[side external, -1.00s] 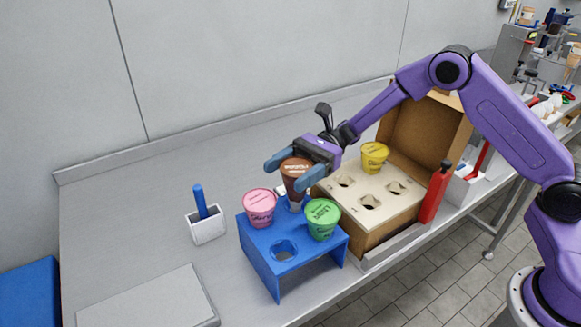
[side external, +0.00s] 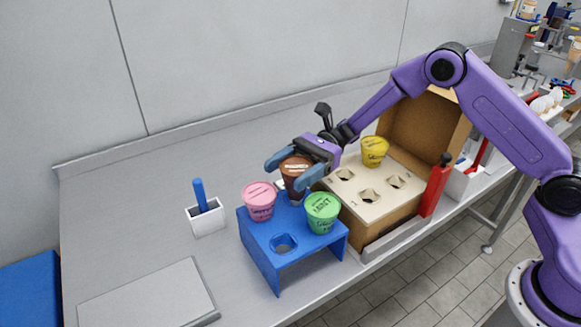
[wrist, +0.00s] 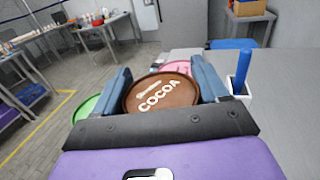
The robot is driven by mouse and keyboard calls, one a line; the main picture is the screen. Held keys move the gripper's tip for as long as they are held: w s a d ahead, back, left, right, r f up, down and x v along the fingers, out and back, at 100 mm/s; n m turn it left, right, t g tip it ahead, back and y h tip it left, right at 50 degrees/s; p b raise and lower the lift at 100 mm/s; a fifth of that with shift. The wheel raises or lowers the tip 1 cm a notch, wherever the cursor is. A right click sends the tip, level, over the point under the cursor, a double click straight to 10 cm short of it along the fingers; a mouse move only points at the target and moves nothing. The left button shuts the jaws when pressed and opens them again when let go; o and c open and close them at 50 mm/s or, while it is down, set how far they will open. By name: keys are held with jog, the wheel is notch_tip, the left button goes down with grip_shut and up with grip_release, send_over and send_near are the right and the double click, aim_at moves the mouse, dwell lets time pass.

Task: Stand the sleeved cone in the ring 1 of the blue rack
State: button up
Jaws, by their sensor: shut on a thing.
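A brown sleeved cone (side external: 296,171) with a lid reading COCOA is between the blue fingers of my gripper (side external: 293,165). The same cone's lid (wrist: 162,95) fills the space between the fingers in the wrist view. The cone is upright at the far corner of the blue rack (side external: 262,233), low over or in the ring there. Its lower end and that ring are hidden, so I cannot tell how deep it sits. A pink cone (side external: 259,200) and a green cone (side external: 322,212) stand in two other rings. The near ring (side external: 284,244) is empty.
A cardboard box (side external: 385,222) with a holed top stands right of the rack, holding a yellow cone (side external: 374,151). A red bottle (side external: 435,186) is beside it. A white holder (side external: 207,217) with a blue handle stands left. The counter behind is clear.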

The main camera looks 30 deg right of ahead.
aim_at(287, 185)
jog(key=shift+f, duration=1.5)
jog(key=o, duration=1.1)
jog(key=shift+d, duration=0.1)
jog(key=v, duration=0.8)
jog(key=shift+w+r, duration=0.1)
jog(key=shift+r, duration=0.1)
